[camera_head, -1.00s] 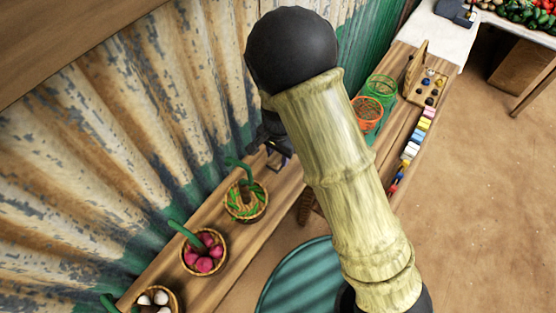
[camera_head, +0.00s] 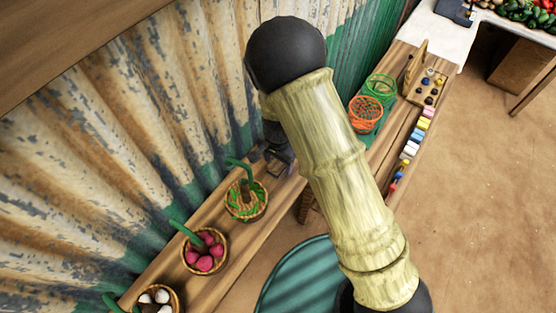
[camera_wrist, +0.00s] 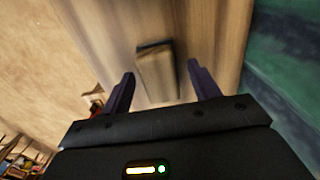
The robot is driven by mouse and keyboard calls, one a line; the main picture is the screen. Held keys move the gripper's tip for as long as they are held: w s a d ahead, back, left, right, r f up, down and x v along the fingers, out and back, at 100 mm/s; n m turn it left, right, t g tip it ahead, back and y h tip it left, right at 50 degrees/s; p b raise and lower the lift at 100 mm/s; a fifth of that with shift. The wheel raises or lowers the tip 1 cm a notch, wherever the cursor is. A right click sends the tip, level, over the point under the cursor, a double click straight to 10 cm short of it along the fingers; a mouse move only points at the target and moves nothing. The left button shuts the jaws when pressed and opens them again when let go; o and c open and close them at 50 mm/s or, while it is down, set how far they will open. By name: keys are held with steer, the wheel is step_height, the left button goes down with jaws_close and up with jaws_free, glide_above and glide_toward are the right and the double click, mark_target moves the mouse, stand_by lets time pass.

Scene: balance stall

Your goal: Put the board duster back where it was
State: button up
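The board duster (camera_wrist: 155,76), a wooden block with a dark strip along its far edge, shows in the wrist view over the wooden bench top (camera_wrist: 205,25). My gripper (camera_wrist: 160,70) is open, with one finger on each side of the duster and a visible gap on both sides. I cannot tell how far the fingertips are above the bench. In the head view my gripper (camera_head: 278,157) is partly hidden behind my arm, over the bench near the wall, and the duster cannot be made out there.
Baskets with green pods (camera_head: 246,203), pink vegetables (camera_head: 205,252) and white items (camera_head: 158,298) stand on the bench. Orange (camera_head: 366,112) and green (camera_head: 381,88) wire baskets and a row of coloured blocks (camera_head: 411,149) lie further along. A corrugated wall (camera_head: 130,130) runs behind.

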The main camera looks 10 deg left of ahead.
mark_target(279, 162)
step_height(279, 162, up, 12)
steer(key=b, duration=0.2)
stand_by(0.5)
steer(key=shift+d, duration=0.1)
stand_by(0.6)
steer(key=s+d+r+n+t, duration=0.1)
steer(key=s+d+r+n, duration=0.1)
steer(key=d, duration=1)
steer(key=s+d+r+n+t, duration=0.1)
steer(key=s+d, duration=0.4)
steer(key=d, duration=0.8)
step_height(279, 162, up, 2)
steer(key=shift+d+r+n+t, duration=0.15)
steer(key=shift+d+n+t, duration=0.15)
steer(key=shift+n, duration=0.4)
steer(key=shift+a, duration=0.1)
